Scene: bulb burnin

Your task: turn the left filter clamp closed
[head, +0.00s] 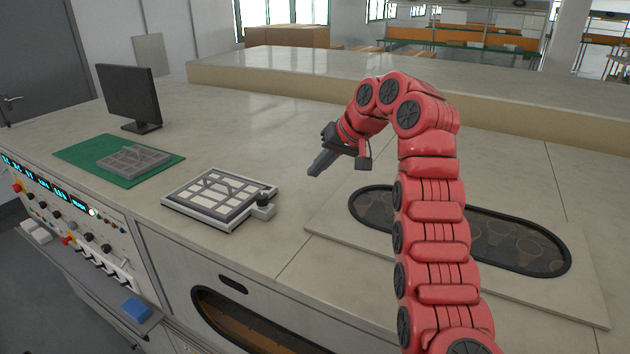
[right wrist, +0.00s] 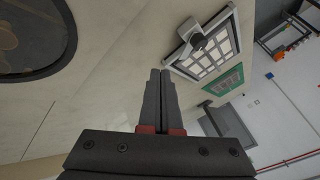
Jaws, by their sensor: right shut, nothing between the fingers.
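A white-framed filter tray (head: 175,207) with a grey grid lies on the counter left of my right gripper. A dark knob-like clamp (head: 264,200) sits on a small white block at its right corner. I cannot tell its turned position, nor whether it is the left clamp. The right wrist view also shows the tray frame (right wrist: 236,22) and the dark knob (right wrist: 197,40). My right gripper (head: 316,170) is shut and empty, above the counter and to the right of the knob, apart from it. Its fingers (right wrist: 160,78) are together in the right wrist view. My left gripper is out of view.
A second grey grid piece (head: 134,158) lies on a green mat (head: 80,152) near a black monitor (head: 130,93). An oval dark-rimmed window (head: 545,268) is set in the panel at right. A control panel (head: 75,222) fronts the counter. Counter around the tray is clear.

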